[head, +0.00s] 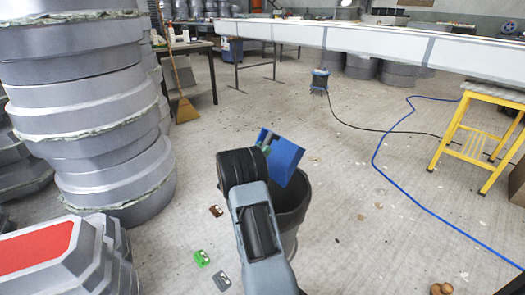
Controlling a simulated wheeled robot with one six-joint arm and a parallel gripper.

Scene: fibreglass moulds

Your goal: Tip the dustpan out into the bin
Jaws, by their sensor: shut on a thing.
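The blue dustpan (285,158) is in the middle of the head view, tilted, above the far left part of the dark round bin's (293,205) mouth. The bin stands on the floor, partly covered by my arm. My gripper (264,148) is at the dustpan's left side and is shut on it; its fingers are mostly hidden behind my black wrist. The inside of the dustpan and the bottom of the bin cannot be seen, so I cannot tell what they hold.
Small brown (215,211), green (201,258) and grey (222,281) pieces lie on the floor left of my arm. Stacked grey moulds (105,120) stand at left, a broom (182,95) behind. A blue hose (400,185) and yellow stand (470,140) are at right. Floor between is mostly open.

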